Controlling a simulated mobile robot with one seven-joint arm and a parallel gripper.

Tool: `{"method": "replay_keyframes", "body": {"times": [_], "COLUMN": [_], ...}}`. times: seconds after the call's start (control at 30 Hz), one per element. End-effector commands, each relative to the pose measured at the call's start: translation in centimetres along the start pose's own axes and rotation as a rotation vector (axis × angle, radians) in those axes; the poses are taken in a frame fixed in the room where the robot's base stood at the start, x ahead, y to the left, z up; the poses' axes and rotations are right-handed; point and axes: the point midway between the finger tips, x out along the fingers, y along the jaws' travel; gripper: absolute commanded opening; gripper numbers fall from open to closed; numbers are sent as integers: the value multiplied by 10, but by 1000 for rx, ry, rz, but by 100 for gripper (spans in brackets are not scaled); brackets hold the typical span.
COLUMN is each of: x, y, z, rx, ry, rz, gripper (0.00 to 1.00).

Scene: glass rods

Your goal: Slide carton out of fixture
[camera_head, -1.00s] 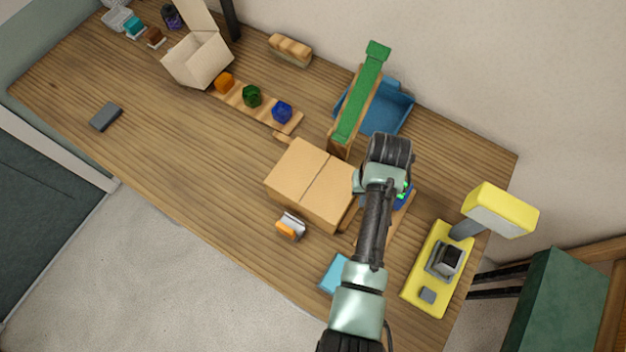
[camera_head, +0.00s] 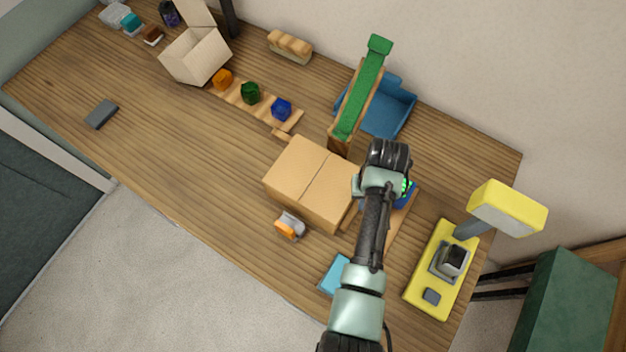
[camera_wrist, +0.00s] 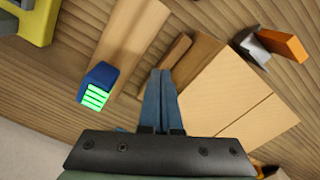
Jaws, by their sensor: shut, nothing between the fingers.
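The closed tan carton (camera_head: 312,183) sits on the table in the middle of the head view, with a seam across its top. It also shows at the right in the wrist view (camera_wrist: 240,98). My gripper (camera_wrist: 159,75) is shut and empty, its two blue-grey fingers together beside the carton's edge. In the head view my wrist and arm cover the carton's right side. A wooden fixture (camera_wrist: 130,40) with a plank and a small block (camera_wrist: 179,50) lies beside the carton. Whether my fingers touch the carton cannot be told.
A blue device with green lit bars (camera_wrist: 97,87) stands by the plank. An orange and grey tape dispenser (camera_head: 290,226) lies in front of the carton. A yellow machine (camera_head: 441,268) stands right, a green-topped ramp (camera_head: 362,88) behind.

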Motion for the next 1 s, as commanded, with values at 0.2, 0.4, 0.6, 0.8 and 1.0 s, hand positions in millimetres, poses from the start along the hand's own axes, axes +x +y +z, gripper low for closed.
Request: {"method": "replay_keyframes", "body": {"times": [0.2,0.4,0.6,0.8,1.0], "x": [16,28,39,41,41], "y": [0,0,0,0,0], "z": [0,0,0,0,0], "rx": [0,0,0,0,0], "ry": [0,0,0,1,1], "rz": [0,0,0,0,0], "gripper": [0,0,0,0,0]}}
